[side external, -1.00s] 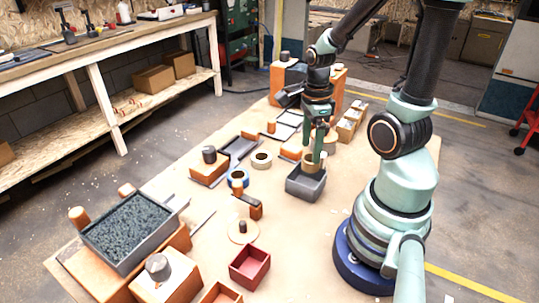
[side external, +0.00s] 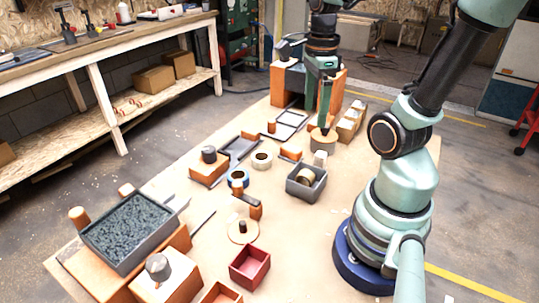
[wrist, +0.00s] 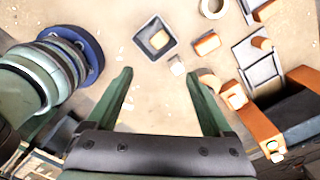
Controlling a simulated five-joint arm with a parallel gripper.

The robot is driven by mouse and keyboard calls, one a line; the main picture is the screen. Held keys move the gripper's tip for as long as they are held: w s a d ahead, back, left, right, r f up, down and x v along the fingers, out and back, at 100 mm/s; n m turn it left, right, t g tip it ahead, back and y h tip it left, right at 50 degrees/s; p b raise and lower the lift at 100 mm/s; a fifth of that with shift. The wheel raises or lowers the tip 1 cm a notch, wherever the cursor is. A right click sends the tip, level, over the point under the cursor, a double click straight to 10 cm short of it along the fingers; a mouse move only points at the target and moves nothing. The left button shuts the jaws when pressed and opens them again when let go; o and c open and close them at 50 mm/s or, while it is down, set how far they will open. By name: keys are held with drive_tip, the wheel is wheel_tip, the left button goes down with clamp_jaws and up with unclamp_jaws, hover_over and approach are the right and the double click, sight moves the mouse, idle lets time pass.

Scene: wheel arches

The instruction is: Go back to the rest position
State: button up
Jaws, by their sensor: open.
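My gripper (side external: 318,108) is in the air over the far part of the table in the side view. Its two green fingers point down and are apart, with nothing between them. In the wrist view the gripper (wrist: 160,92) shows bare table between its fingers. A dark grey box (side external: 306,190) stands on the table nearer the camera, with a tan ring (side external: 304,176) in it. The box also shows at the top of the wrist view (wrist: 144,48).
A round wooden piece (side external: 323,142) stands below the gripper. A tall orange-sided box (side external: 283,84) stands close behind it. Tape rolls (side external: 261,160), a gravel tray (side external: 130,232) and a red box (side external: 250,266) lie nearer. My base is at the right.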

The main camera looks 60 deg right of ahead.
drive_tip(key=shift+r, duration=0.95)
drive_tip(key=w+a+r+n+t, duration=0.1)
drive_tip(key=a+n, duration=0.5)
drive_tip(key=n, duration=0.7)
drive_tip(key=w+a+r+n+t, duration=0.1)
drive_tip(key=w+a+n+t, duration=0.3)
drive_tip(key=n, duration=1)
drive_tip(key=w+a, duration=0.1)
drive_tip(key=a, duration=0.2)
drive_tip(key=shift+w+r+t, duration=0.2)
drive_tip(key=shift+w+t, duration=0.1)
drive_tip(key=shift+w, duration=0.05)
